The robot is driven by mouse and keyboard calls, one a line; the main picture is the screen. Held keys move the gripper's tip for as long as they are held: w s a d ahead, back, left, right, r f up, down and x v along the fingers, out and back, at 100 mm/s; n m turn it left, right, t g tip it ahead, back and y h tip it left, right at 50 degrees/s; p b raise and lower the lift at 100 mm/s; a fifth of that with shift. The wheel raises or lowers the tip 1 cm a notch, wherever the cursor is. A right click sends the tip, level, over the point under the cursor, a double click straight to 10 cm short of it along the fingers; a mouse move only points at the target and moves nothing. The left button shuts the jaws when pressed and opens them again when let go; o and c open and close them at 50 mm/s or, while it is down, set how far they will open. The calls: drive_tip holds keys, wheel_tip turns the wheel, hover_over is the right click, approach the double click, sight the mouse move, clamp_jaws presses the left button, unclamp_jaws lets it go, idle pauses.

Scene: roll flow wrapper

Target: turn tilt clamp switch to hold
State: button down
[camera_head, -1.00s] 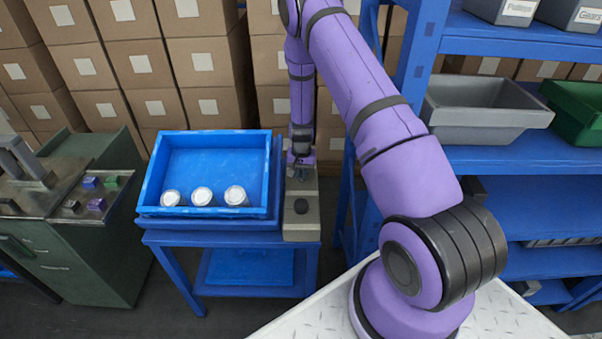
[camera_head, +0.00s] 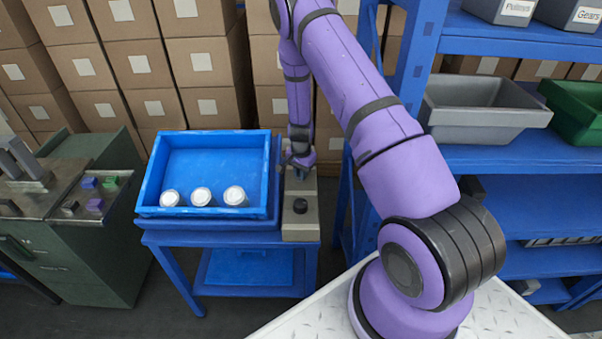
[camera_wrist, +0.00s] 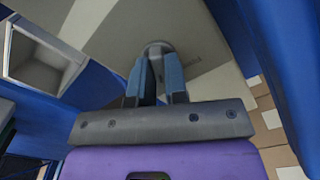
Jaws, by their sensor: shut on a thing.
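A grey control box (camera_head: 299,226) stands on the right end of the blue stand, beside a blue tray. Its front part carries a round black knob (camera_head: 300,206). My gripper (camera_head: 300,168) is at the rear part of the box, pointing down. In the wrist view the two blue-grey fingers of my gripper (camera_wrist: 158,62) are shut on a small rounded grey switch knob (camera_wrist: 158,47) on the pale panel face (camera_wrist: 205,40). Faint lettering beside the knob is too blurred to read. The fingers hide most of the knob, so its setting cannot be told.
The blue tray (camera_head: 150,190) left of the box holds three white-topped cans. Blue shelving (camera_head: 500,155) with grey and green bins stands close on the right. Stacked cartons (camera_head: 205,65) fill the back. A green machine (camera_head: 95,240) stands at the left.

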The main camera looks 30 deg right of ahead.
drive_tip(key=c, duration=1.1)
unclamp_jaws()
drive_tip(key=shift+c, duration=0.2)
wheel_tip(320, 180, up, 11)
drive_tip(key=shift+f, duration=0.1)
